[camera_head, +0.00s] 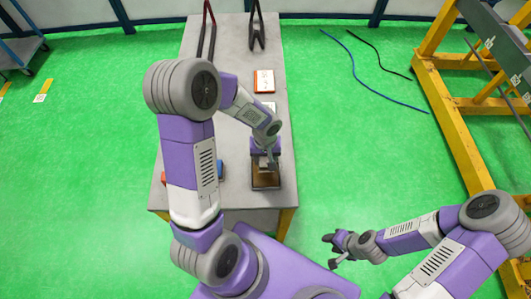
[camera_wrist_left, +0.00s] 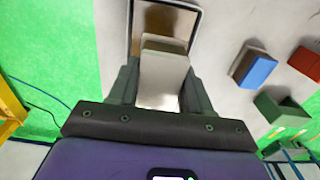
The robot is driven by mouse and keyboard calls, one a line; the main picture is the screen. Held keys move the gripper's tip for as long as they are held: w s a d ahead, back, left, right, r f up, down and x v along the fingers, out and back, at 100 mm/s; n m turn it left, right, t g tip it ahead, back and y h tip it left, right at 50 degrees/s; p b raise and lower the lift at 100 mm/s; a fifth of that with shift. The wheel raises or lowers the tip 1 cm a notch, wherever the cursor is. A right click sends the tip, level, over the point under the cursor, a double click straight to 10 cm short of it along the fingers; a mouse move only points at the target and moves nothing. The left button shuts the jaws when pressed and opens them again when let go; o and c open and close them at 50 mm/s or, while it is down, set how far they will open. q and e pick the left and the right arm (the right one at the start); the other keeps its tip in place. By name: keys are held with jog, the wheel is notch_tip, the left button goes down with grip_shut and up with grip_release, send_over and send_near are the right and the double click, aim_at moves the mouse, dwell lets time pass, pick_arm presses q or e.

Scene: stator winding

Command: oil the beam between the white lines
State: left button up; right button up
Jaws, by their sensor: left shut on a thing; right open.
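My left gripper (camera_head: 268,166) is shut on a pale block-like pad, low over a shallow tray (camera_head: 268,187) at the near end of the grey table. In the left wrist view the pad (camera_wrist_left: 163,75) sits between the two fingers, over the tray (camera_wrist_left: 198,18), which has a brown, shiny inside. I cannot tell whether the pad touches the tray's bottom. The grey beam (camera_head: 490,32) rests on a yellow frame at the far right, with small white marks on it. My right gripper (camera_head: 331,251) is open and empty over the floor, right of the table.
A blue-and-brown block (camera_wrist_left: 258,70), a red block (camera_wrist_left: 305,63) and a green block (camera_wrist_left: 284,109) stand beside the tray. An orange-and-white box (camera_head: 264,81) lies further back on the grey table (camera_head: 232,60). A blue cable (camera_head: 375,80) crosses the floor before the yellow frame (camera_head: 455,130).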

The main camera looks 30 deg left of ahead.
aim_at(265, 168)
pick_arm(q)
jog(key=shift+f+b, duration=2.1)
jog(key=shift+f, duration=0.95)
jog(key=shift+f+b, duration=0.45)
jog(key=shift+b, duration=0.05)
jog(key=shift+f+b, duration=0.1)
jog(key=shift+b, duration=0.2)
dwell(0.3)
jog(key=shift+r+p, duration=2.4)
jog(key=shift+r, duration=1.15)
